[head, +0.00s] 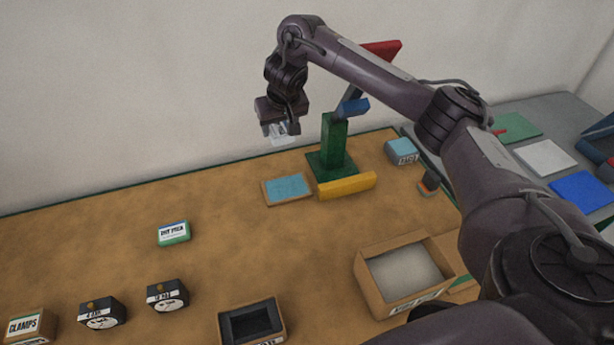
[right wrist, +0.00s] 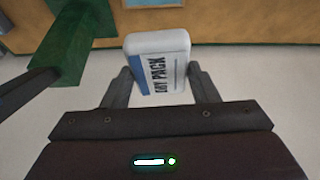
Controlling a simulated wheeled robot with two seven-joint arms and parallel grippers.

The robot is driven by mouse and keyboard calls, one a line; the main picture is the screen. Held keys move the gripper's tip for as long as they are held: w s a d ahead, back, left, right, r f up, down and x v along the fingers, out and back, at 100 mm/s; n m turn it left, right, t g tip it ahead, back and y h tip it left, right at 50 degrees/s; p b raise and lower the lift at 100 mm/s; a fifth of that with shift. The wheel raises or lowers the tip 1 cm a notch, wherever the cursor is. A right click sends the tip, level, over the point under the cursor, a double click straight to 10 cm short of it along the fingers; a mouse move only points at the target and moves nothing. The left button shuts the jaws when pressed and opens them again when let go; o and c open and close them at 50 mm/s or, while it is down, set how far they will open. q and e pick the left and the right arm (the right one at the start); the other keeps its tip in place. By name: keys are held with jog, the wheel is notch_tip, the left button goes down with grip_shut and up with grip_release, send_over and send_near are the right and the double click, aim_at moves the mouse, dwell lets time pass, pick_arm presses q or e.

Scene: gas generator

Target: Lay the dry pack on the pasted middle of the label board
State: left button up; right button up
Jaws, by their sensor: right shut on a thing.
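My right gripper (head: 282,137) is shut on the dry pack (right wrist: 158,52), a small white block with a blue stripe and black "DRY PACK" lettering. In the right wrist view the pack sits between both fingers. In the head view it is a pale shape under the gripper, held up against the wall. The label board (head: 266,196), tan with a light blue middle (head: 288,187), lies flat on the bench below the gripper. Its edge also shows at the top of the right wrist view. The pack and board are apart. My left gripper is not in view.
A green stand (head: 333,145) with red and blue parts and a yellow bar (head: 346,186) stands right beside the board. An open carton (head: 375,290), a dark-lined box (head: 276,329) and a green-and-white pack (head: 174,233) are nearer.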

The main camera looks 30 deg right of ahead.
jog(key=shift+m, duration=0.4)
jog(key=f+b, duration=0.3)
jog(key=f, duration=0.2)
jog(key=f+b, duration=0.4)
jog(key=f, duration=0.1)
jog(key=f+b, duration=0.3)
jog(key=f, duration=0.1)
jog(key=shift+d+f+b, duration=0.35)
jog(key=shift+f+b, duration=0.05)
notch_tip(320, 180, down, 5)
jog(key=shift+f+b, duration=0.1)
jog(key=shift+b, duration=0.35)
jog(key=shift+f, duration=0.2)
jog(key=o, duration=1)
jog(key=shift+r, duration=0.1)
